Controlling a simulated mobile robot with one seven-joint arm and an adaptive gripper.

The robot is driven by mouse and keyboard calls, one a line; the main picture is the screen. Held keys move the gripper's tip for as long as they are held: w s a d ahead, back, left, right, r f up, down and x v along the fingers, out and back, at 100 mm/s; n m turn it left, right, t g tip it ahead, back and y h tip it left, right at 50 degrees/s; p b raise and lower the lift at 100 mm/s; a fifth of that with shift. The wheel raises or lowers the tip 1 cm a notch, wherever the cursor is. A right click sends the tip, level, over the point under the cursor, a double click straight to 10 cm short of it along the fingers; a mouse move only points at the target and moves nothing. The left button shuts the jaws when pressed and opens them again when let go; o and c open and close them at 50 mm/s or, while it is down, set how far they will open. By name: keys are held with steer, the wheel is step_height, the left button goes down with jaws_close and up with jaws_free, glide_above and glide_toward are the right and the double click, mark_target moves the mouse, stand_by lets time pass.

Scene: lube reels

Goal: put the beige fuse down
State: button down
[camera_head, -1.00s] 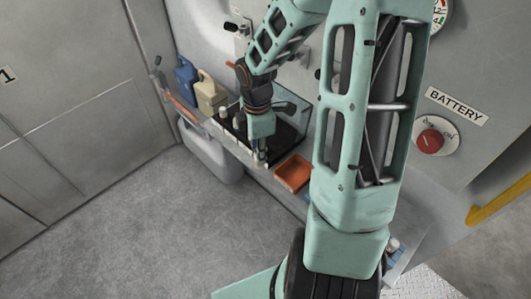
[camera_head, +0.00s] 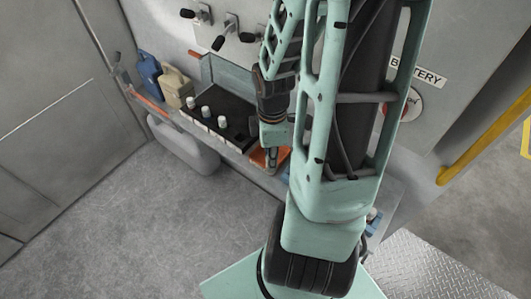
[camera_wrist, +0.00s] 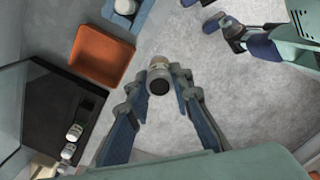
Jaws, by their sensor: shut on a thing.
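My gripper (camera_wrist: 160,80) is shut on the beige fuse (camera_wrist: 159,70), a short cylinder with a cream body and a dark end facing the wrist camera. The fuse is held between the fingertips, with grey floor behind it in that view. In the head view my gripper (camera_head: 271,157) points down in front of the orange tray (camera_head: 258,158), and the held fuse cannot be made out there. The empty orange tray (camera_wrist: 101,54) lies left of the fuse in the wrist view.
A black rack (camera_head: 232,106) with several white-topped fuses stands left of my gripper. A blue jug (camera_head: 149,72) and a beige jug (camera_head: 173,87) are farther left. A blue tray (camera_wrist: 97,10) with a white-topped item borders the orange tray. Levers project from the wall above.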

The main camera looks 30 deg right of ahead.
steer(key=w+d+f+b, duration=0.3)
steer(key=w+f+b, duration=0.5)
steer(key=w, duration=0.1)
steer(key=shift+w+d, duration=0.15)
steer(key=shift+d, duration=0.1)
steer(key=f+b, duration=0.2)
steer(key=b, duration=0.1)
steer(key=f+b, duration=0.1)
steer(key=shift+w+d+f, duration=0.1)
steer(key=shift+w+f, duration=0.2)
steer(key=shift+f, duration=0.1)
steer(key=c, duration=1.7)
jaws_free()
